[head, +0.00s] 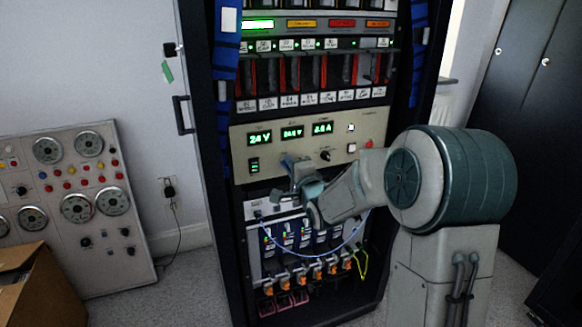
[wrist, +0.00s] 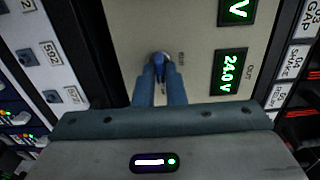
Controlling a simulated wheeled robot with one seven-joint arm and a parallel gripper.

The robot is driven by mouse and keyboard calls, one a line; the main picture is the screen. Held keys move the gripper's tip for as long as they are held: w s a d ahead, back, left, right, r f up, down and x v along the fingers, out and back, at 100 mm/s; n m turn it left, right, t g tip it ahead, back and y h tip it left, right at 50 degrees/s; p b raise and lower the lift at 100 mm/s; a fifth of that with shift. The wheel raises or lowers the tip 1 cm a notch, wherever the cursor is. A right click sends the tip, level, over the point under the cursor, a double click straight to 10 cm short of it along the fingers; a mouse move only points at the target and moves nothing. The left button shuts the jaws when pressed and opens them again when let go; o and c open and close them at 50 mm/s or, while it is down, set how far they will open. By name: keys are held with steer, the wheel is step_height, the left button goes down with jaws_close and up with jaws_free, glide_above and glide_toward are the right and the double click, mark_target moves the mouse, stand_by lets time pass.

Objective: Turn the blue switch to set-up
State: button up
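The blue switch (wrist: 159,67) is a small knob on the beige instrument panel (wrist: 135,25). In the wrist view it sits between the tips of my gripper (wrist: 160,80). The two blue fingers are close together, one on each side of the knob, and look closed on it. Small lettering beside the knob is too small to read, so the set-up mark cannot be made out. In the head view my gripper (head: 292,168) is at the panel's front, below the green displays, and hides the switch.
The panel carries green displays (head: 260,139), a black knob (head: 325,155) and a red button (head: 369,144). A light blue cable (head: 345,242) hangs below. The rack's open door (head: 183,115) is at left. A gauge panel (head: 75,180) and cardboard box (head: 45,290) stand further left.

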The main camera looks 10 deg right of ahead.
steer(key=o, duration=0.3)
steer(key=p+v, duration=0.2)
steer(key=v, duration=1.2)
